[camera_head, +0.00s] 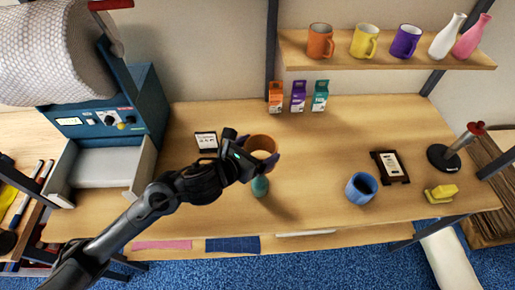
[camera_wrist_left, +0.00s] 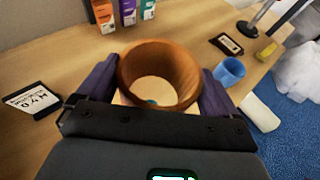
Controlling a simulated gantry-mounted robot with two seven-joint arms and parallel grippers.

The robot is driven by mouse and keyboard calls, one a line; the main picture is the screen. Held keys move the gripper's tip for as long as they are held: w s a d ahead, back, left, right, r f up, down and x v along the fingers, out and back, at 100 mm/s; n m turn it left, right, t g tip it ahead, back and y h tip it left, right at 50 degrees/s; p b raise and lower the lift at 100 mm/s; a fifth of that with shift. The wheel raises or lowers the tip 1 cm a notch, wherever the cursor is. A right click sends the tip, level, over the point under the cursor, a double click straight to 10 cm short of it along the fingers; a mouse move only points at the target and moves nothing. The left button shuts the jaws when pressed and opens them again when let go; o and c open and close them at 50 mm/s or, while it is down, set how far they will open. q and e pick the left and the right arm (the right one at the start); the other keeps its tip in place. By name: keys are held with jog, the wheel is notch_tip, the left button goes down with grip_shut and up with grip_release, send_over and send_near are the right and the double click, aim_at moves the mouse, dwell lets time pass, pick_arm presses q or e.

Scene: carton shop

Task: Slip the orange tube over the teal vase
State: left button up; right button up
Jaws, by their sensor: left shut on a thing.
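The orange tube (camera_head: 262,143) is held upright, open end up, between the purple fingers of my left gripper (camera_head: 258,153). The wrist view shows the same tube (camera_wrist_left: 158,60) with one finger on each side. The teal vase (camera_head: 260,187) stands on the table just below the gripper in the head view; its upper part is hidden by the gripper. Through the tube in the wrist view I see bare tabletop and a small teal spot (camera_wrist_left: 151,102) by the near wall. I cannot tell whether the vase tip is inside the tube. My right gripper is out of view.
A blue mug (camera_head: 361,190), a dark framed card (camera_head: 390,166) and a yellow block (camera_head: 441,193) lie to the right. Small cartons (camera_head: 298,97) stand behind. A small card sign (camera_head: 206,141) is left of the tube. A shelf (camera_head: 390,52) with mugs and vases hangs above.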

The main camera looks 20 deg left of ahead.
aim_at(255, 185)
pick_arm(q)
jog(key=shift+f+b, duration=1.3)
jog(key=shift+f, duration=0.55)
notch_tip(255, 185, down, 15)
jog(key=b, duration=1.6)
jog(key=shift+f+b, duration=0.2)
jog(key=shift+b, duration=0.15)
jog(key=o, duration=0.6)
jog(key=shift+o, duration=0.2)
notch_tip(255, 185, up, 4)
jog(key=p, duration=0.3)
jog(key=shift+r+p, duration=0.2)
jog(key=shift+p, duration=0.15)
jog(key=shift+r+p, duration=2.4)
jog(key=shift+r, duration=0.4)
jog(key=shift+s, duration=0.1)
